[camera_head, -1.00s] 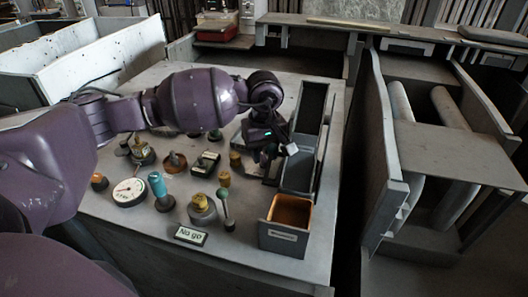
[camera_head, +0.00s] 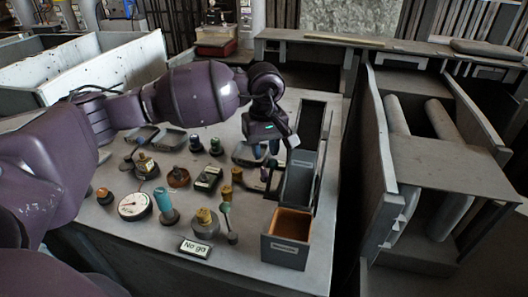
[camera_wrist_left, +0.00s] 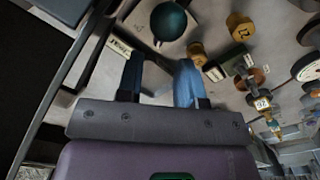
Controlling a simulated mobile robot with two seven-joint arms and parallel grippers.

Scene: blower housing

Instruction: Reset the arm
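My left arm comes in from the left and reaches over the grey worktable. Its left gripper (camera_head: 265,149) is above the table's back middle, just left of the dark grey bins (camera_head: 302,180). In the left wrist view the two blue-lined fingers of the left gripper (camera_wrist_left: 160,80) stand apart with nothing between them. A dark teal ball knob (camera_wrist_left: 168,20) shows beyond the fingertips, apart from them. A yellow-brown weight (camera_wrist_left: 241,26) marked 12 lies to its right. My right gripper is not in view.
The table holds a dial gauge (camera_head: 133,205), a teal-handled tool (camera_head: 165,203), a brass-topped weight (camera_head: 205,222), a "No go" sign (camera_head: 195,248) and several small parts. An orange-lined bin (camera_head: 286,240) stands at the front right. White-walled troughs (camera_head: 85,70) are at the back left.

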